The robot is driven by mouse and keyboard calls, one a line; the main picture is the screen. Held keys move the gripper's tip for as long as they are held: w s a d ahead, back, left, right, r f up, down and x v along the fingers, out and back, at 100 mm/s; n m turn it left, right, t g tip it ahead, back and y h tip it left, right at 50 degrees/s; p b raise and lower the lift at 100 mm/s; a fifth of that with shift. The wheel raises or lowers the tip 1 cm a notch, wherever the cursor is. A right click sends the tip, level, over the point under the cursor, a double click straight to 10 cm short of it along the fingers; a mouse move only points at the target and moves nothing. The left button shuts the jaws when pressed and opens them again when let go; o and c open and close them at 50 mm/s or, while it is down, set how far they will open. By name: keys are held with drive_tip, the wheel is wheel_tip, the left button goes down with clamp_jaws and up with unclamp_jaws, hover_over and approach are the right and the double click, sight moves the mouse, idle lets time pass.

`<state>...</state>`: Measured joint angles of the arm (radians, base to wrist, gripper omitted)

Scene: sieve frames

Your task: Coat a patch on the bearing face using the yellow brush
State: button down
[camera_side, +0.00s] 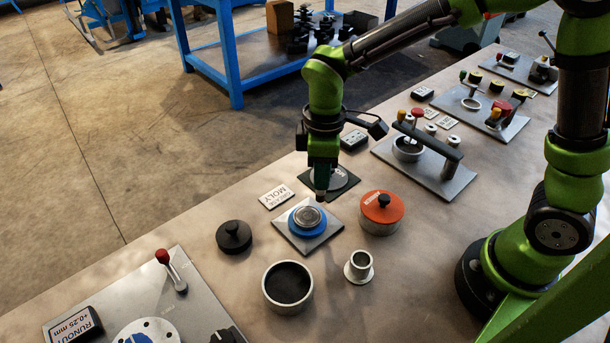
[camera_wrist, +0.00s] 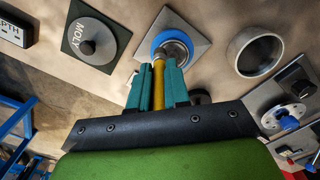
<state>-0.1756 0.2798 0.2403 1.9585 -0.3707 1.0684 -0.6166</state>
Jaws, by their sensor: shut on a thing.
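My gripper (camera_side: 322,182) points down beside the bearing. Its teal fingers are shut on the yellow brush (camera_wrist: 158,88), whose handle shows between them in the wrist view. The bearing, a metal face in a blue ring (camera_side: 307,218), sits on a square grey plate (camera_side: 292,238); the blue ring (camera_wrist: 168,25) also shows in the wrist view, just past the brush. The brush's lower end is small and dark in the side view; I cannot tell whether it touches the bearing. No coated patch can be made out on the face.
A dark square plate with a grey disc (camera_wrist: 95,42) lies behind the gripper. A handled fixture (camera_side: 425,165) stands at right.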

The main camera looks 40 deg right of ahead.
drive_tip(key=shift+r, duration=2.45)
